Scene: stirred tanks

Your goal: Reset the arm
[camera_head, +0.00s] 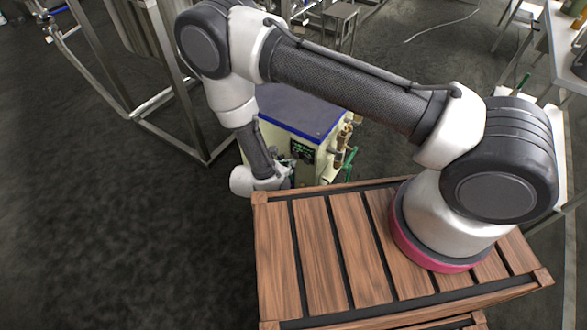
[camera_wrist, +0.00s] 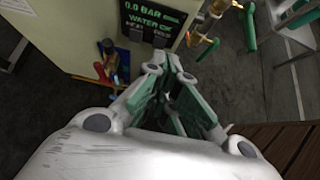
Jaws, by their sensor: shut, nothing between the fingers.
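My arm (camera_head: 350,85) reaches from its mount at the right across to the upper left, then bends down at the elbow. My gripper (camera_wrist: 152,48) shows in the wrist view with its green and white finger links drawn together, shut and empty. It is in front of a pale cabinet with a dark display panel (camera_wrist: 158,18). The panel reads "0.0 BAR" and "WATER OK". In the head view the gripper is small beside the cabinet (camera_head: 300,112), and partly hidden by my wrist. I cannot tell whether it touches the cabinet.
Brass fittings (camera_wrist: 207,25) and green pipes (camera_wrist: 251,30) stick out beside the panel. A red and blue valve (camera_wrist: 106,55) is left of it. A metal frame (camera_head: 180,85) stands at the upper left. White benches (camera_head: 562,45) are at the right. Dark floor (camera_head: 100,230) at lower left is clear.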

